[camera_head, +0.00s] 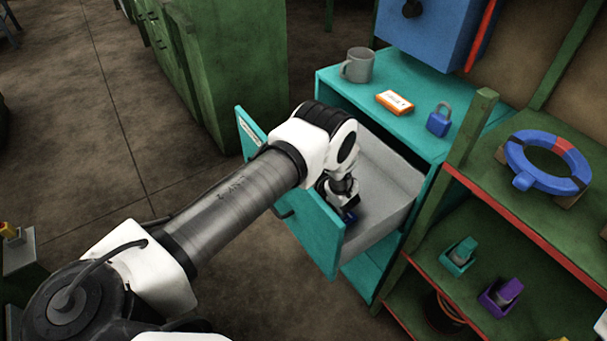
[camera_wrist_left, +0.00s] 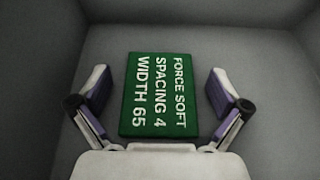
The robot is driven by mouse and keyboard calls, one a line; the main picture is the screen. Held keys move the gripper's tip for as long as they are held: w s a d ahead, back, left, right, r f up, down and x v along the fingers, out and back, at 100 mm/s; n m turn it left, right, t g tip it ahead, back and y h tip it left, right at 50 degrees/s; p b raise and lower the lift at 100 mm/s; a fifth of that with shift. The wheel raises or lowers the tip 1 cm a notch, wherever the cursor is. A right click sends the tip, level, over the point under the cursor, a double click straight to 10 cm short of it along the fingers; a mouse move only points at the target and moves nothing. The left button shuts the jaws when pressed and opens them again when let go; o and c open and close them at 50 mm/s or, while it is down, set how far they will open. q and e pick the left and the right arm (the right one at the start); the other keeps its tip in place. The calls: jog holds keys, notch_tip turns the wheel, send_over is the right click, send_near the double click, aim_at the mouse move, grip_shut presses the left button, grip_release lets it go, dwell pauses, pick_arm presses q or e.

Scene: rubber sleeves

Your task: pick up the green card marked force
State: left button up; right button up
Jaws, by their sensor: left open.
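In the left wrist view the green card (camera_wrist_left: 158,96) lies flat on the grey floor of a drawer. White print on it reads "FORCE SOFT", "SPACING 4" and "WIDTH 65". My left gripper (camera_wrist_left: 159,92) is open, with one finger on each side of the card and a gap between each finger and the card. In the head view my left arm reaches down into the open drawer (camera_head: 390,178), and the left gripper (camera_head: 345,213) is low inside it. The card is hidden there. My right gripper is not in view.
The drawer's teal front (camera_head: 318,232) and grey walls surround the gripper. On the teal cabinet top (camera_head: 427,139) are a grey mug (camera_head: 357,66), an orange-and-white box (camera_head: 394,102) and a blue padlock (camera_head: 439,120). A green shelf (camera_head: 500,225) stands close on the right.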

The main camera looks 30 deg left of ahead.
pick_arm(q)
jog(key=shift+d+r, duration=0.1)
jog(key=shift+c, duration=1.3)
jog(key=shift+s, duration=0.1)
jog(key=c, duration=0.9)
jog(key=shift+c, duration=0.2)
